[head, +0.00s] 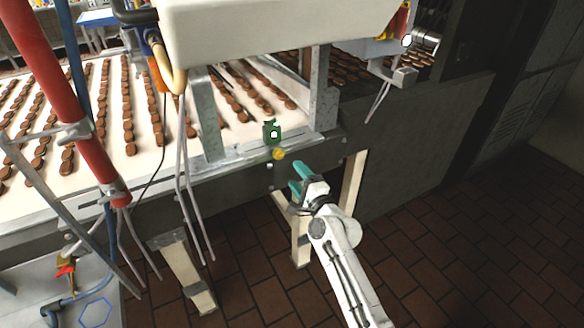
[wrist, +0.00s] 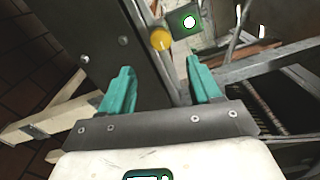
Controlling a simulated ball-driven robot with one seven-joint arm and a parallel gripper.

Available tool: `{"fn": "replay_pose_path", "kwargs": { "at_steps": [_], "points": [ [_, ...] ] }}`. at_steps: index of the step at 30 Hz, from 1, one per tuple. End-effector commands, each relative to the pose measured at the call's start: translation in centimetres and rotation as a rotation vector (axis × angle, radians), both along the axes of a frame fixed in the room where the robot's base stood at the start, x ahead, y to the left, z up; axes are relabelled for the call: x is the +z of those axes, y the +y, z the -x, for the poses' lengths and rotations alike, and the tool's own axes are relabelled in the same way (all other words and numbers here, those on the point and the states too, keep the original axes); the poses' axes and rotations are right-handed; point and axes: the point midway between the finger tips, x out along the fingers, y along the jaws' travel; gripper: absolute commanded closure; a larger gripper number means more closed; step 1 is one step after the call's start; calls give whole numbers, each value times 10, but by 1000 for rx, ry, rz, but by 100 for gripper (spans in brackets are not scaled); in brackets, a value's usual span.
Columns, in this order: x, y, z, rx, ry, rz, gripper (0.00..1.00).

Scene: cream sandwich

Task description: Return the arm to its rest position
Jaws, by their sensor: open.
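My gripper (head: 297,180) is at the end of my white arm in the head view, in front of the conveyor's side frame. In the wrist view its two teal fingers (wrist: 163,88) stand apart with nothing between them. A yellow knob (wrist: 160,39) is just beyond the fingertips, and I see a gap between it and the fingers. The knob also shows in the head view (head: 279,154). A green-edged plate with a white round centre (wrist: 189,22) is beside the knob. It sits just above the knob in the head view (head: 273,132).
A conveyor (head: 110,185) carries rows of brown biscuits at the left and centre. A white machine housing (head: 270,35) hangs over it. A red pipe (head: 65,95) stands at the left. A wooden leg (head: 301,240) is close to my gripper. Brown tiled floor (head: 470,235) is open at the right.

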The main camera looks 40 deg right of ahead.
Motion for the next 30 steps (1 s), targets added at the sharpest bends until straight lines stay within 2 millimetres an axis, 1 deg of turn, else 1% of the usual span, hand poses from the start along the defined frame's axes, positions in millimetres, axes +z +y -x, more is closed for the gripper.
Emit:
{"fn": "replay_pose_path", "kwargs": {
  "at_steps": [3,6,23,26,29,30],
  "points": [
    [1,2,7,0,0,0,37],
    [1,2,9,0,-1,0,37],
    [0,2,8,0,-1,0,37],
    [-5,12,11,39,49,48,37],
    [-18,37,21,138,171,172,37],
    [-25,51,28,194,239,242,37]
  ]
}}
